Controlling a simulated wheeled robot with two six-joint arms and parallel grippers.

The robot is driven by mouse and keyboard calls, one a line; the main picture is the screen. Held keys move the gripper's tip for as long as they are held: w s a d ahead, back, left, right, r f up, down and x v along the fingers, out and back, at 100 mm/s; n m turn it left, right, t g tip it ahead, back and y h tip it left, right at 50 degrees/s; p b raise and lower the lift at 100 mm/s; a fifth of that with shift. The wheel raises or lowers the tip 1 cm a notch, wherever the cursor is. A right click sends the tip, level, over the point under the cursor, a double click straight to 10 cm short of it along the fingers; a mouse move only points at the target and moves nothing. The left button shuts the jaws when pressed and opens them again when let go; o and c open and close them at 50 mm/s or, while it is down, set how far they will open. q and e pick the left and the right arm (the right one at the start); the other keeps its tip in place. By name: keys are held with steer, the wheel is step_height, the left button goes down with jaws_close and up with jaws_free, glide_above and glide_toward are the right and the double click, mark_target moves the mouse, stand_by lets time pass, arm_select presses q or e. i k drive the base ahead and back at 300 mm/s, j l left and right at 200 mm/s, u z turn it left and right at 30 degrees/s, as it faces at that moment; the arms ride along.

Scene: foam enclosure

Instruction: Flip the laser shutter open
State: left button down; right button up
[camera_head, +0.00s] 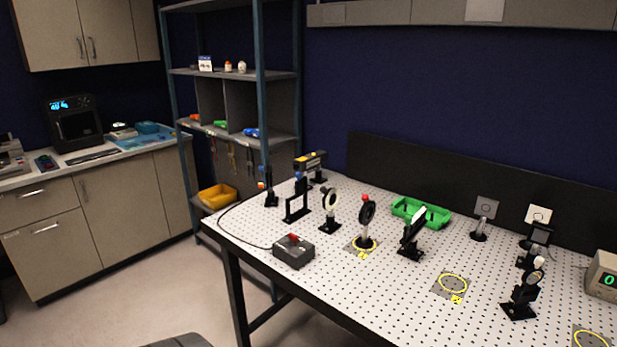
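A black and yellow laser body (310,161) sits at the back left corner of the perforated optical table (400,290). Just in front of it stands a black upright frame (287,208) on the table, with a blue part (299,181) near its top. This looks like the shutter, but it is too small to tell whether its flap is up or down. A dark box with a red button (293,250) lies at the table's front left, with a cable running from it. Neither of my grippers is in view.
Several black optic mounts stand along the table, including a lens mount (330,205) and a round dark mount (366,222). A green tray (420,212) is at the back. Yellow ring marks (453,283) lie on the surface. A shelf rack (262,100) stands behind left; floor at left is free.

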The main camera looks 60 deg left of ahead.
mark_target(300, 184)
steer(key=u, duration=1.85)
steer(key=i+j+u, duration=0.1)
steer(key=i+j, duration=0.25)
steer(key=i+j+u, duration=0.1)
steer(key=i+j, duration=0.25)
steer(key=i, duration=0.2)
steer(key=i+j+u, duration=0.1)
steer(key=i+j, duration=0.2)
steer(key=i, duration=0.15)
